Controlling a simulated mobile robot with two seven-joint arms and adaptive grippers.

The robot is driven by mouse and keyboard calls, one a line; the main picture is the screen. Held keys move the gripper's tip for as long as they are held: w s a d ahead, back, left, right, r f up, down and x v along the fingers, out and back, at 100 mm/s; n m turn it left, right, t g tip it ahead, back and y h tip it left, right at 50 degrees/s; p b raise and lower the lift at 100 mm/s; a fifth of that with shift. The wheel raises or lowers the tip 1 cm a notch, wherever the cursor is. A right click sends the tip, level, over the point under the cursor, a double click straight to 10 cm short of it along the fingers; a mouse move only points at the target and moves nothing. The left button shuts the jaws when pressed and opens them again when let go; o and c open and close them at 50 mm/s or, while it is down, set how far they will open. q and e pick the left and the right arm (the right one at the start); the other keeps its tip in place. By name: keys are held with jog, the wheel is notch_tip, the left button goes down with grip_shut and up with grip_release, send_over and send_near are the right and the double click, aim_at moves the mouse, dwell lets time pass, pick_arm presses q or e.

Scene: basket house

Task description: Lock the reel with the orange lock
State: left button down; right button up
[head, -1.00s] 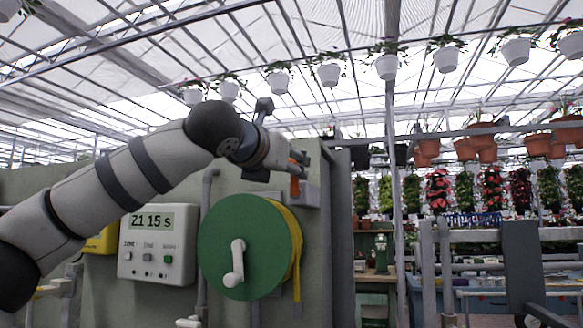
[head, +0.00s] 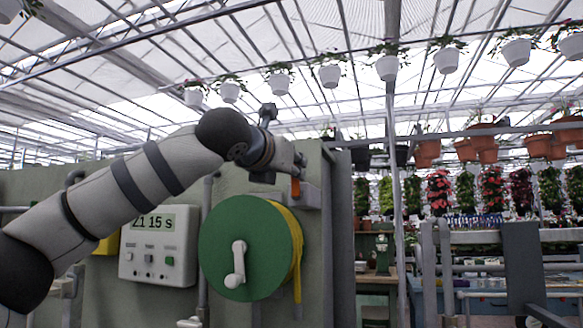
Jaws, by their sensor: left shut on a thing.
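The green reel (head: 230,228) is mounted on the grey-green wall panel, with a white crank handle (head: 237,264) on its face and a yellow hose (head: 294,243) wound behind it. The orange lock (head: 295,187) shows as a small upright piece above the reel's right side, in front of a grey bracket (head: 311,196). My left gripper (head: 294,170) is at the lock, shut on it. The fingertips are small and partly hidden by the wrist. My right gripper is not in view.
A white control box (head: 158,247) reading "Z1 15 s" hangs left of the reel, partly behind my left arm. A vertical grey pipe (head: 205,250) runs between them. Hanging white pots (head: 387,66) are overhead, with potted plants to the right.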

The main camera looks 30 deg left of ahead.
pick_arm(q)
jog(key=s+a+f+n+y, duration=0.1)
jog(key=a+f+n, duration=0.3)
jog(key=n, duration=1.4)
jog(key=shift+a+f+t, duration=0.3)
jog(key=shift+f, duration=0.35)
jog(key=c, duration=1.4)
grip_release()
jog(key=shift+c, duration=0.2)
jog(key=shift+s, duration=0.1)
jog(key=r+v, duration=0.1)
jog(key=v, duration=1.1)
jog(key=shift+f, duration=0.45)
jog(key=shift+d, duration=0.1)
